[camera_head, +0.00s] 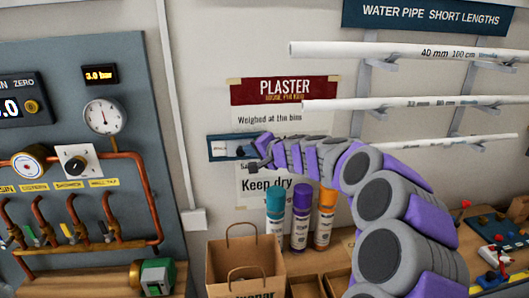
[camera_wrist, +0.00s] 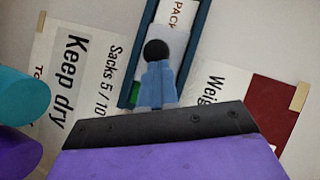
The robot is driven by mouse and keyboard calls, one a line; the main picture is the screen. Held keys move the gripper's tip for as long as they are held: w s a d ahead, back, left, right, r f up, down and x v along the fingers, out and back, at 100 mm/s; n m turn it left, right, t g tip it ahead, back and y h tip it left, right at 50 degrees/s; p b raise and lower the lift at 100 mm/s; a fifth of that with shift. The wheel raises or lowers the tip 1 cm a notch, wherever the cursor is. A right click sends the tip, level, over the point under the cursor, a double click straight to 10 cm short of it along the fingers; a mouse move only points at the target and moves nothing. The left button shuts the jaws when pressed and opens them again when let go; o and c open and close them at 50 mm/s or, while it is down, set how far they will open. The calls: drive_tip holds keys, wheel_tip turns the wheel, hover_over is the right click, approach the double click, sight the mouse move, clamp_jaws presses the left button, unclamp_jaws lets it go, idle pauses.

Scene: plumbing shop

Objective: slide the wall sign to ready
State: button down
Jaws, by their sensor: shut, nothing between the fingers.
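The wall sign is a narrow blue frame (camera_head: 215,147) on the wall, over the plaster poster. My arm hides its right part in the head view. In the wrist view the blue frame (camera_wrist: 197,42) runs at a slant, with a pale sliding plate (camera_wrist: 177,45) bearing a round black knob (camera_wrist: 155,52). The letters "PACK" show beside the plate, and a green patch shows at its other side. My gripper (camera_head: 252,166) is in front of the sign. Its shut blue-grey fingers (camera_wrist: 155,72) are right at the knob; I cannot tell whether they touch it.
Teal, purple and orange cans (camera_head: 301,217) stand below the sign, behind a paper bag (camera_head: 245,268). White pipes (camera_head: 400,102) on brackets stick out at the right. A gauge panel (camera_head: 90,150) with copper pipes is at the left. Bare wall lies between panel and sign.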

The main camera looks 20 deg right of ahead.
sight(234, 151)
drive_tip(key=a, duration=0.2)
drive_tip(key=w+a, duration=0.1)
drive_tip(key=a, duration=0.2)
drive_tip(key=shift+w, duration=0.2)
drive_tip(key=shift+d+f, duration=0.1)
